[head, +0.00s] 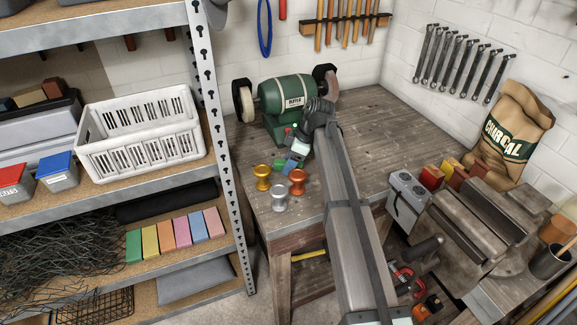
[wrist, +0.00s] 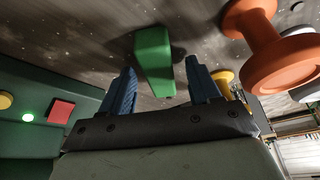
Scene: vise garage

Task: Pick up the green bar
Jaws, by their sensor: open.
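In the wrist view, a green bar (wrist: 153,62) lies on the dark wooden bench top, with its near end close to the gap between my fingertips. My gripper (wrist: 161,82) is open, with one blue finger on each side of that gap and nothing held. Whether a finger touches the bar cannot be told. In the head view, my gripper (head: 285,167) is low over the bench, in front of the green grinder; the bar is hard to make out there. Another green block (head: 133,246) stands at the left end of a coloured row on the lower shelf.
The bench grinder (head: 288,100) stands right behind my gripper. An orange spool (head: 297,181), a gold spool (head: 262,177) and a silver spool (head: 279,197) stand just in front. A metal shelf post (head: 215,110) is to the left. The bench top (head: 365,125) is clear at the right.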

